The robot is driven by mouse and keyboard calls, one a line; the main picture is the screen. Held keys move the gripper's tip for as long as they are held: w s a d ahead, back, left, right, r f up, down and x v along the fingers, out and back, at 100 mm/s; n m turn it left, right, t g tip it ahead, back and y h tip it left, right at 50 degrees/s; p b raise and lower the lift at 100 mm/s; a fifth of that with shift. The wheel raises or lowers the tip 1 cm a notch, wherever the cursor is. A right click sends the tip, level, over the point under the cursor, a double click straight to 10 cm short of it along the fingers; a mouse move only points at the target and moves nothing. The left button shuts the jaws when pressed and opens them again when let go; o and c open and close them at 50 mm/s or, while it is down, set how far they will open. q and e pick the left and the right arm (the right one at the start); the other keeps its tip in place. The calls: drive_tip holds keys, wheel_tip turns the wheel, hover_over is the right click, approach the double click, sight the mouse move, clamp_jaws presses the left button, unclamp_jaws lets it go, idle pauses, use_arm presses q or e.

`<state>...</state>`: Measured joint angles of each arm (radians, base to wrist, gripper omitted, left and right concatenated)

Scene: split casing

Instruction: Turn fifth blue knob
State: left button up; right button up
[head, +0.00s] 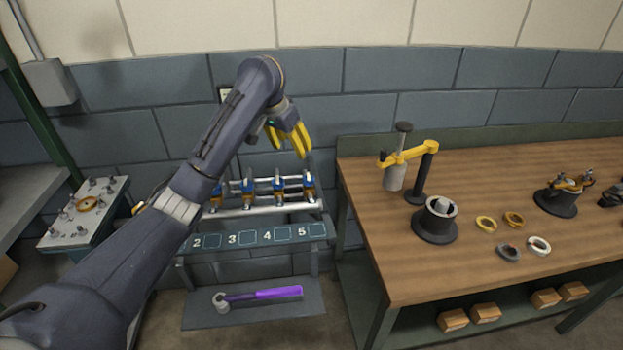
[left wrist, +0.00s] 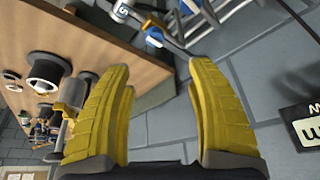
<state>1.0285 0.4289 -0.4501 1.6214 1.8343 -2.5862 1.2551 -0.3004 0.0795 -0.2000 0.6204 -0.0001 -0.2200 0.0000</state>
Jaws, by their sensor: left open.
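A row of blue knobs stands on a silver pipe rack at the back wall. The rightmost knob (head: 309,181) sits above the label 5 on the numbered shelf (head: 262,237). Further knobs stand to its left, one of them (head: 278,185) above label 4. My left gripper (head: 297,146) is above the right end of the rack, apart from the knobs. Its yellow fingers (left wrist: 157,110) are open and empty in the left wrist view. In that view a blue knob (left wrist: 154,37) shows beyond the fingers. My arm hides the left end of the rack. My right gripper is not in view.
A purple-handled wrench (head: 262,295) lies on the lower shelf. The wooden workbench (head: 460,170) at right holds a yellow-armed stand (head: 425,165), a dark round fixture (head: 435,222) and several rings. A bolted plate (head: 85,212) stands at left.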

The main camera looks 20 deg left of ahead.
sight(308, 176)
use_arm(q)
drive_tip(key=x, duration=1.1)
drive_tip(key=d+x, duration=0.1)
drive_tip(key=x, duration=0.5)
drive_tip(key=shift+s+d, duration=0.1)
drive_tip(key=shift+c, duration=0.5)
drive_tip(key=c, duration=1.1)
